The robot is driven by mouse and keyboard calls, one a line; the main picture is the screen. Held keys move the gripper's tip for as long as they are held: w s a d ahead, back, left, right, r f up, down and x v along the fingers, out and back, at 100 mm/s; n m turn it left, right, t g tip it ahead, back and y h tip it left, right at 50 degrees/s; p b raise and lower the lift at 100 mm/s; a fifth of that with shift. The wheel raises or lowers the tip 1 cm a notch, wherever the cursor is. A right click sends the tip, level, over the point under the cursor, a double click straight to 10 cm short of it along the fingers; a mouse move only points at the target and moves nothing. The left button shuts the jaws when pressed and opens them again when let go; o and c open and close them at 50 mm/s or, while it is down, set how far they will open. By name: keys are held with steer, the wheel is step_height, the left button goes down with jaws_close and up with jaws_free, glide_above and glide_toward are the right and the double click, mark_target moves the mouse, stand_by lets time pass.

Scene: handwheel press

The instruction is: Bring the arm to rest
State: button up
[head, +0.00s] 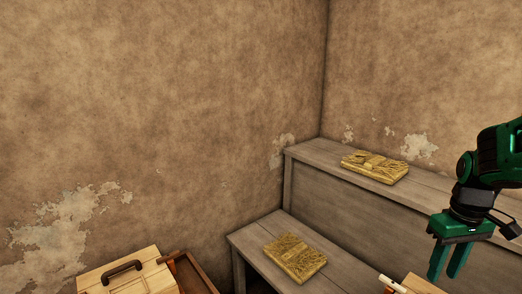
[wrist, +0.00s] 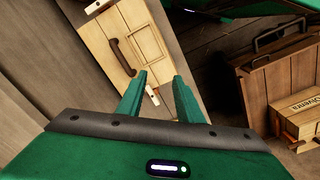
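My gripper (head: 448,274) hangs at the right of the head view, its green fingers pointing down. A clear gap shows between the fingers, so it is open. It also shows in the wrist view (wrist: 159,76), with the two fingertips apart. Nothing appears to be gripped. A wooden box with a dark handle (wrist: 118,55) lies beyond the fingertips in the wrist view.
A yellow bundle (head: 296,258) lies on the low grey bench (head: 255,236), and another yellow bundle (head: 375,166) on the higher bench (head: 315,154). A handled wooden box (head: 140,274) stands at lower left. A wooden crate (wrist: 262,92) is at right in the wrist view.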

steer(key=s+a+r+m, duration=0.1)
steer(key=s+m, duration=0.2)
steer(key=s, duration=0.4)
steer(key=s+a+r+m, duration=0.1)
steer(key=s+a+m, duration=0.1)
steer(key=s+m, duration=0.2)
steer(key=s, duration=0.3)
steer(key=shift+s+r, duration=0.3)
steer(key=shift+r, duration=0.05)
steer(key=shift+d, duration=0.1)
